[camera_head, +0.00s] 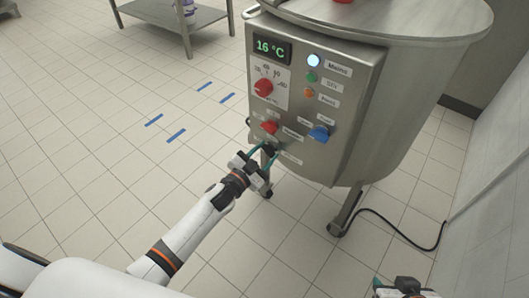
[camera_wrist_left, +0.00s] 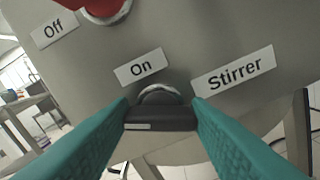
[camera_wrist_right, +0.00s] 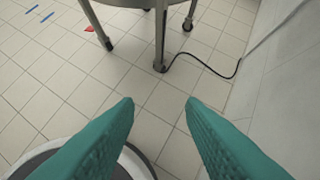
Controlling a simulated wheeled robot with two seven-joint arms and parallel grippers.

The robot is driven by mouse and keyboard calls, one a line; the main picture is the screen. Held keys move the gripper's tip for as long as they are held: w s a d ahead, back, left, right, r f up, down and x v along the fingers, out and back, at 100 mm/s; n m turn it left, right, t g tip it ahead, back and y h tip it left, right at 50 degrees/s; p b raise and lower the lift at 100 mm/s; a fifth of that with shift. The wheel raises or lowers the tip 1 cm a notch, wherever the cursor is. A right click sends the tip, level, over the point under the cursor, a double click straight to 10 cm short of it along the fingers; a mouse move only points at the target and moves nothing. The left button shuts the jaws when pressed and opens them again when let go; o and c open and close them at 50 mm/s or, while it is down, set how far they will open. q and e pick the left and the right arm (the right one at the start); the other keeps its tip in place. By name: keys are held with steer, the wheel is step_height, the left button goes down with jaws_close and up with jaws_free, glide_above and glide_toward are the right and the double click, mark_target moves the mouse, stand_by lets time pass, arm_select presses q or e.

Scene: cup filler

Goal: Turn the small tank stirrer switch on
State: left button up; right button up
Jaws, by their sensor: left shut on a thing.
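The steel tank (camera_head: 410,110) carries a control panel (camera_head: 330,100) on its front. The stirrer switch (camera_wrist_left: 160,112) is a black knob on a silver base, low on the panel, between labels reading "On" (camera_wrist_left: 141,67) and "Stirrer" (camera_wrist_left: 233,72). My left gripper (camera_head: 262,160) is at this switch in the head view. In the left wrist view its teal fingers (camera_wrist_left: 160,130) are on either side of the black knob and shut on it. My right gripper (camera_wrist_right: 160,105) is open and empty, low at the right, away from the tank.
Above the switch are a red knob (camera_head: 269,127), a blue knob (camera_head: 318,133), a red dial (camera_head: 263,87), a 16 °C display (camera_head: 271,48) and a lit Mains lamp (camera_head: 313,60). A black cable (camera_head: 405,238) lies on the floor. A steel table (camera_head: 187,20) stands behind.

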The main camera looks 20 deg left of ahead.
arm_select(q)
steer(key=m, duration=0.2)
steer(key=shift+m, duration=1.3)
steer(key=shift+d+m, duration=0.1)
steer(key=shift+m, duration=0.8)
steer(key=m+b, duration=0.1)
steer(key=m, duration=0.2)
steer(key=shift+f, duration=0.15)
steer(key=shift+m+b, duration=0.3)
steer(key=shift+m, duration=1.6)
arm_select(e)
steer(key=w+a+r+t+y, duration=0.1)
steer(key=w+r+t, duration=0.2)
steer(key=w, duration=0.2)
steer(key=shift+a+t, duration=0.3)
steer(key=shift+a, duration=0.1)
steer(key=shift+r, duration=0.1)
arm_select(q)
steer(key=o, duration=1)
